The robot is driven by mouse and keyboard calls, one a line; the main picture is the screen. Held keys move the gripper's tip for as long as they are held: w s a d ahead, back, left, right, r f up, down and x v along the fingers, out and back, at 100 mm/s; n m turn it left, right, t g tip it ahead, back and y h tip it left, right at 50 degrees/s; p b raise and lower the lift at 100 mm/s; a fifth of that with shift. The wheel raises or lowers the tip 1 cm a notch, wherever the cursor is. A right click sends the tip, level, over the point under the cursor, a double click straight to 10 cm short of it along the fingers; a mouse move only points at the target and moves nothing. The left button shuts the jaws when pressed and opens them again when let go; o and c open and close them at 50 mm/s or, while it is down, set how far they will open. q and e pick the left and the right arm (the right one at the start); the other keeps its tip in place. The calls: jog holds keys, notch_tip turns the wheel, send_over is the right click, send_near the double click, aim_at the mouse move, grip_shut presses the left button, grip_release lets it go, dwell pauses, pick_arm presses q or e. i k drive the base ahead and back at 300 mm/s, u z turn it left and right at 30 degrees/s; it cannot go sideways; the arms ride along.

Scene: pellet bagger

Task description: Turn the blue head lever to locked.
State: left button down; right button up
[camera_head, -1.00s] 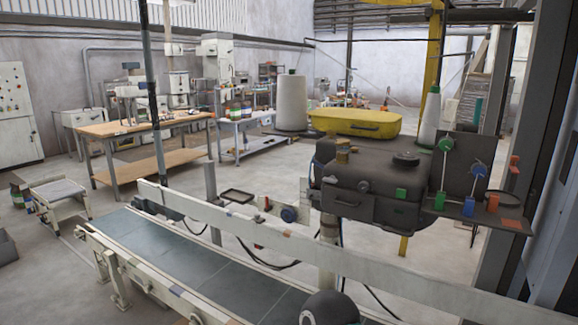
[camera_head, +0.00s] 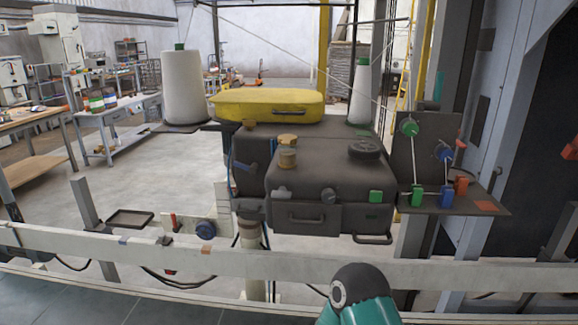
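The dark machine head (camera_head: 318,185) stands in the middle of the head view, above the white rail. A small blue lever-like part (camera_head: 252,167) sticks out at its left side, tilted, beside a brass cap. I cannot tell from here whether it is at locked. A part of my arm, a dark rounded joint with a teal link, shows at the bottom, in front of the rail and below the head. Neither of my gripper's fingertips shows.
A white rail (camera_head: 120,243) runs across in front of the head. A blue knob (camera_head: 205,228) sits on a white plate to the left. A bracket (camera_head: 480,200) at right carries green, blue and orange parts. A yellow cover (camera_head: 266,104) lies behind the head.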

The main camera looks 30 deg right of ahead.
aim_at(253, 169)
jog(key=z, duration=0.2)
jog(key=i, duration=0.55)
jog(key=z, duration=0.4)
jog(key=k, duration=0.6)
jog(key=z, duration=0.15)
jog(key=i, duration=0.6)
jog(key=u, duration=0.1)
